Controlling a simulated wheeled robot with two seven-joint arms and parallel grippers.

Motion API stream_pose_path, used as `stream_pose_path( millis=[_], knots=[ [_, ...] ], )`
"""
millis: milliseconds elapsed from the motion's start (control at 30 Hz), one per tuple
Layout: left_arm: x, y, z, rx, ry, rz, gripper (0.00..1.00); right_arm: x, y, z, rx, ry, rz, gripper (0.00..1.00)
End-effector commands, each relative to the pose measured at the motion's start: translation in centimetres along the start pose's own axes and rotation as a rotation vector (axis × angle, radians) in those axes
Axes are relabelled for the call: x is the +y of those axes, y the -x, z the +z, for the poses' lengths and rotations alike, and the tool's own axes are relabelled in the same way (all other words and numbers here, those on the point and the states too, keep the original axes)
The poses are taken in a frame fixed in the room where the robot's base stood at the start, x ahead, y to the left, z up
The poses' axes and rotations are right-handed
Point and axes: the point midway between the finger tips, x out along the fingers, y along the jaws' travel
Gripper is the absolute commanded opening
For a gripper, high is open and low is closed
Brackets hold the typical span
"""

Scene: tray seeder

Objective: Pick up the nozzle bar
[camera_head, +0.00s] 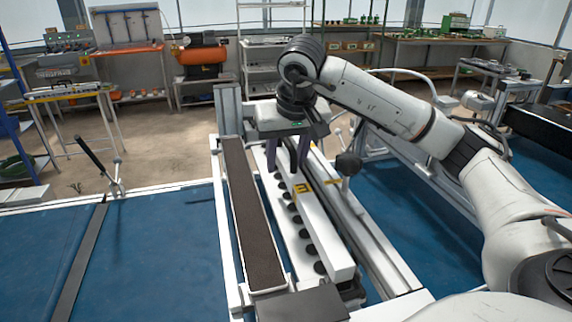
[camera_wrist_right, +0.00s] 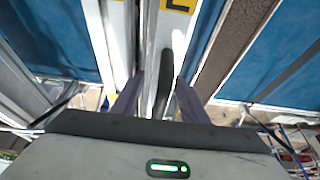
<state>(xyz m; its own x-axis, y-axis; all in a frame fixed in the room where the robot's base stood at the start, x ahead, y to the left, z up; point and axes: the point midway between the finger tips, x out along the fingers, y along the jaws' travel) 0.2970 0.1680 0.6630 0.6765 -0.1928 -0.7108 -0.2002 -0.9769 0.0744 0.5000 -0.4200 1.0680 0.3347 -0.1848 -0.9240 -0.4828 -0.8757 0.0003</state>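The nozzle bar (camera_head: 329,246) is a long white bar with a row of black round nozzles along its left side and a yellow label near its middle. It lies lengthwise in the seeder frame. My right gripper (camera_head: 289,173) points down over the bar's far half. Its two dark purple fingers stand apart, with a dark curved handle between them. In the right wrist view, the handle (camera_wrist_right: 161,82) shows between the spread fingers of the right gripper (camera_wrist_right: 159,88), and I see no firm contact. My left gripper is out of view.
A long tray of brown soil (camera_head: 237,166) lies left of the bar. Metal rails (camera_head: 372,245) run along its right, with a black knob (camera_head: 348,164) nearby. Blue surfaces (camera_head: 150,250) spread on both sides. Benches and shelves stand at the back.

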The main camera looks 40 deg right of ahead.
Motion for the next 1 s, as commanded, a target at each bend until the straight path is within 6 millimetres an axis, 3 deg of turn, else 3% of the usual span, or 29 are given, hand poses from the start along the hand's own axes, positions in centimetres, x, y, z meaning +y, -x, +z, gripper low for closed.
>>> stream_pose_path(
  millis=[33, 200, 667, 867, 1000],
  knots=[
    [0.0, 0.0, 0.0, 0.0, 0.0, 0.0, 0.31, 0.0, 0.0, 0.0, 0.0, 0.0, 0.0, 0.3],
    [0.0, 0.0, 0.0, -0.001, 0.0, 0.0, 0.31, 0.0, 0.0, 0.0, 0.0, -0.001, 0.0, 0.01],
    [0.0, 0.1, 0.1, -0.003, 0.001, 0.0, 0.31, -0.1, 1.2, -0.6, 0.007, -0.003, -0.004, 0.01],
    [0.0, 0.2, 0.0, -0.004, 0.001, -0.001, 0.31, -0.1, 4.2, -1.9, 0.008, -0.004, -0.007, 0.01],
    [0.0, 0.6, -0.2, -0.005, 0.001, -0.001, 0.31, -0.2, 8.3, -3.5, 0.011, -0.004, -0.009, 0.01]
  ],
)
